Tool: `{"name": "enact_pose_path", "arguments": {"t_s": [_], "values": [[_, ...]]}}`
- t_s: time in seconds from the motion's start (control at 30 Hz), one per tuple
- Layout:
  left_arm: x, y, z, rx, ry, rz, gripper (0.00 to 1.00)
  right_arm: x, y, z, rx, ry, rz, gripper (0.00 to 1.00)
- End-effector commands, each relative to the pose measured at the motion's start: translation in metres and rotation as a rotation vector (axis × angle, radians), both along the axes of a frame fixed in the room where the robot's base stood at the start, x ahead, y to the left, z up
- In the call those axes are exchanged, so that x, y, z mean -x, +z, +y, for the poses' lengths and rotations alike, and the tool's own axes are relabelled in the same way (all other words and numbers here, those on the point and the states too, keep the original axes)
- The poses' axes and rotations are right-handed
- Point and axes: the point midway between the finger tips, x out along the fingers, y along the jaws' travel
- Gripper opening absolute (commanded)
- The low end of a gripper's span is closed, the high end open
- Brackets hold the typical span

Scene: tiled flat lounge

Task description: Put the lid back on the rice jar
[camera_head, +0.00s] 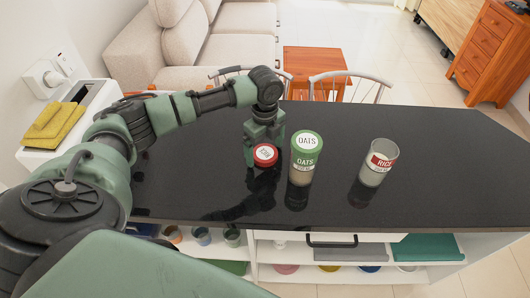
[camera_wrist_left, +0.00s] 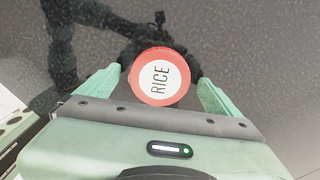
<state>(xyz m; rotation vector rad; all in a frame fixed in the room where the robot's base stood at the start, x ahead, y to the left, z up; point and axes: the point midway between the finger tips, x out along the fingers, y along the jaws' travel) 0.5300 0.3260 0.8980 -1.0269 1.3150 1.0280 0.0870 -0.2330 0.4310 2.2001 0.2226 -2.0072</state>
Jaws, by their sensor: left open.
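The red rice lid (camera_head: 265,155) has a white label and lies on the dark counter. In the left wrist view the lid (camera_wrist_left: 160,76) reads RICE and sits between the fingers, with a gap to each side. My left gripper (camera_head: 264,157) is open and points down over the lid. It also shows in the left wrist view (camera_wrist_left: 160,85). The rice jar (camera_head: 379,163) is clear with a red RICE label, stands upright without a lid at the right, and has pale contents low inside. My right gripper is not in view.
A jar of oats (camera_head: 306,157) with a green lid stands upright between the red lid and the rice jar. The counter (camera_head: 440,165) is clear to the right. Shelves with several dishes are below its near edge. Chairs stand behind it.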

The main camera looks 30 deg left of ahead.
Motion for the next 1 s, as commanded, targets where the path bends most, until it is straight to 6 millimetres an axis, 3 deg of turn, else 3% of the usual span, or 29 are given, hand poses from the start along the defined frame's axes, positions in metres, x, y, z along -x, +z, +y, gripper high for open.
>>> {"name": "enact_pose_path", "arguments": {"t_s": [0.37, 0.4, 0.6, 0.67, 1.0], "values": [[0.0001, -0.0051, -0.0002, 0.0, 0.0, 0.0, 0.95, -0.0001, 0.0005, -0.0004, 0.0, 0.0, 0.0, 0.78], [0.0001, -0.005, -0.0002, 0.0, 0.0, 0.0, 0.92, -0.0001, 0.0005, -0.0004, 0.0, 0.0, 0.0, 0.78], [0.0, -0.0048, -0.0002, 0.0, 0.0, -0.001, 0.36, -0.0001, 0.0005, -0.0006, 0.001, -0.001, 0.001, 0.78], [0.0, -0.0047, -0.0002, 0.0, 0.0, -0.001, 0.24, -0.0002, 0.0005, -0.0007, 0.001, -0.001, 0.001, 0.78], [-0.0007, 0.0008, -0.0003, 0.001, 0.0, -0.003, 0.24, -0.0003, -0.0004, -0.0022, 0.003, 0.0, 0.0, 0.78]]}}
